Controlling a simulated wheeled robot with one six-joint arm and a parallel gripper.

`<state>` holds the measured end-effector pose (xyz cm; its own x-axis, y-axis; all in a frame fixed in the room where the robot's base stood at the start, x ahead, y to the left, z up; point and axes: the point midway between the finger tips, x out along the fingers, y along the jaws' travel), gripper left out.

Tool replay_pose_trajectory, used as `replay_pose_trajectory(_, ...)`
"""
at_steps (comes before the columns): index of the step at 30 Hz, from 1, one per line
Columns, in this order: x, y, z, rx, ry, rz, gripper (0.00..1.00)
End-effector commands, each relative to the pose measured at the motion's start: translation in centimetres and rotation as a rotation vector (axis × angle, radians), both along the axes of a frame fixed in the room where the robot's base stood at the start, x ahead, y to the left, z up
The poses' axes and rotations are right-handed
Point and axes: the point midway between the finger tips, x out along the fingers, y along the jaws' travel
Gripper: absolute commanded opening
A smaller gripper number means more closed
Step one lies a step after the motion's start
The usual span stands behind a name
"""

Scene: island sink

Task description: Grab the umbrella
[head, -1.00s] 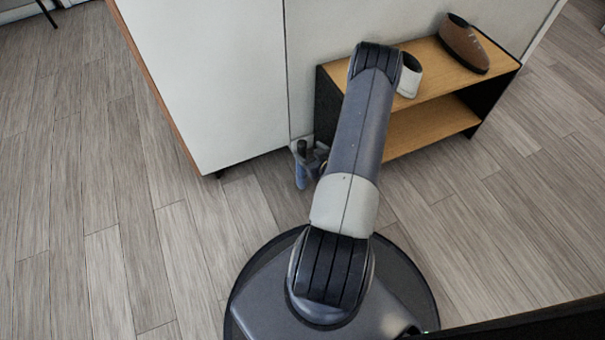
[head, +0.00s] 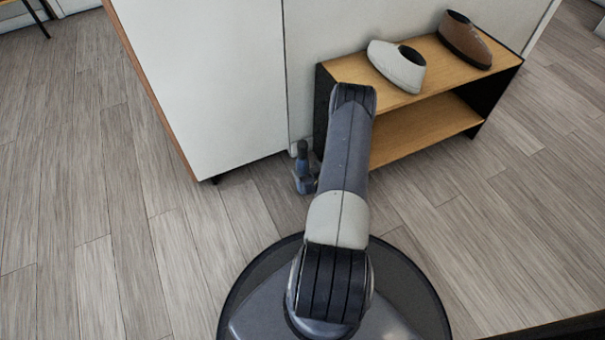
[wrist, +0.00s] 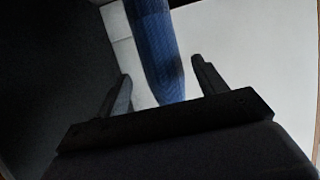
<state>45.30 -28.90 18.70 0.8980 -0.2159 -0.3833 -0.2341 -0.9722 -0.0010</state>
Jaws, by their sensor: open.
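The umbrella is blue and furled. In the head view a blue piece of it (head: 301,177) with a dark upper end shows low by the cabinet corner, left of my arm. In the wrist view the blue umbrella (wrist: 155,45) comes down from the top edge, and its lower end lies between the two fingers of my gripper (wrist: 162,68). The fingers are apart, with a gap seen on each side of the umbrella. In the head view my arm hides most of the gripper.
A white cabinet (head: 205,80) stands to the left of the umbrella. A low wooden shelf (head: 425,125) stands to the right, with a white shoe (head: 395,68) and a brown shoe (head: 464,40) on top. The wooden floor (head: 90,220) is clear at left.

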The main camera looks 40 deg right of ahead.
Motion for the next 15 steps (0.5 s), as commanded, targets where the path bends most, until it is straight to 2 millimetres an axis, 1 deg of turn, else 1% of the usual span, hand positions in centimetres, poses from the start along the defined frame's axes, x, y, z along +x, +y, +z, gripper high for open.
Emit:
replay_pose_trajectory(1,0.8,0.0,-0.7,-0.004,-0.003,0.003,0.67)
replay_pose_trajectory(3,1.8,0.1,-0.9,-0.004,-0.002,0.005,0.67)
replay_pose_trajectory(6,2.8,-0.3,-1.3,-0.003,-0.002,0.002,0.67)
replay_pose_trajectory(9,3.3,-0.4,-1.4,-0.002,-0.001,0.002,0.67)
replay_pose_trajectory(15,3.4,-0.4,-1.3,-0.001,-0.001,0.0,0.67)
